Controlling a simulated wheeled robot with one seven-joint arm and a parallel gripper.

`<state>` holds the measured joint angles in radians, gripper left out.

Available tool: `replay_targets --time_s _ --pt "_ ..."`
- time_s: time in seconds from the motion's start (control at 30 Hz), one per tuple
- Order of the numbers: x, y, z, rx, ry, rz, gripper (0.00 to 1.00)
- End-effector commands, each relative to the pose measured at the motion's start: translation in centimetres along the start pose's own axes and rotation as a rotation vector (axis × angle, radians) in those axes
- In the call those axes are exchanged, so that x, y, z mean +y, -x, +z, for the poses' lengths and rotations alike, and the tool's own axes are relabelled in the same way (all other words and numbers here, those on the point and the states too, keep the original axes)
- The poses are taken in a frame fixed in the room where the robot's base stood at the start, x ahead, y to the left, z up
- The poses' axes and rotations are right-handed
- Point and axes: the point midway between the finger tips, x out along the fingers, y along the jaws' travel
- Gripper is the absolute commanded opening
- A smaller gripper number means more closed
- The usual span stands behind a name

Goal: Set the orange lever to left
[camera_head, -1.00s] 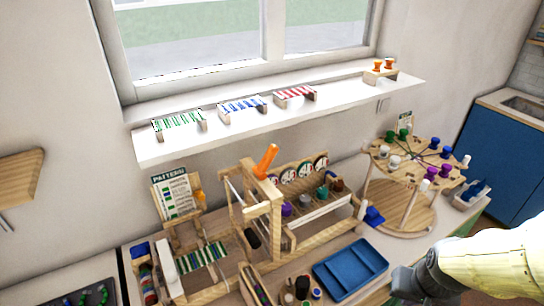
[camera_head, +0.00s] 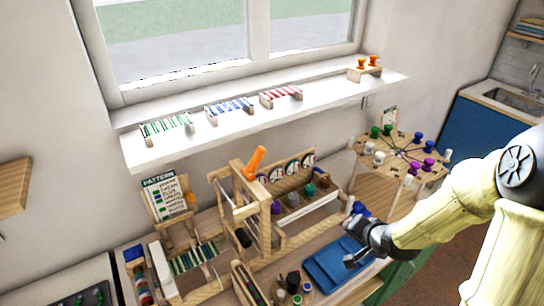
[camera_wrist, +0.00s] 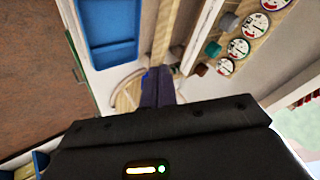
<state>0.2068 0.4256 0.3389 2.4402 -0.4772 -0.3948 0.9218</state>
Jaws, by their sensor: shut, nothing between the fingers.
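The orange lever (camera_head: 255,162) stands on top of the wooden frame (camera_head: 262,207) at the middle of the bench in the head view, tilted with its upper end to the right. My gripper (camera_head: 349,263) is to the right of the lever and lower, over the right end of the blue tray. It is shut and empty, and apart from the lever. In the wrist view my dark fingers (camera_wrist: 158,88) are together and the lever is not seen.
The blue tray (camera_head: 325,270) lies in front of the dials (camera_head: 292,168). A round carousel (camera_head: 395,165) with coloured pegs stands at the right. A white shelf (camera_head: 290,112) holds bead racks above the bench. A pattern card (camera_head: 165,195) stands left of the frame.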

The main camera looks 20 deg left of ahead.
Motion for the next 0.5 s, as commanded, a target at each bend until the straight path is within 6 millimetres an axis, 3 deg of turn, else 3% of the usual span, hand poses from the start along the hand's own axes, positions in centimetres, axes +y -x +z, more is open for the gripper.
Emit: replay_targets --time_s 0.1,0.23,0.4,0.5 --pt "-4.2 -1.7 0.1 -0.033 -0.187 -0.218 0.0" --pt "-9.2 -1.9 0.3 -0.123 -0.427 -0.483 0.0" --pt "-14.7 0.4 -0.1 -0.319 -0.746 -0.816 0.0" --pt "-16.4 2.0 -0.6 -0.424 -0.873 -0.949 0.0"
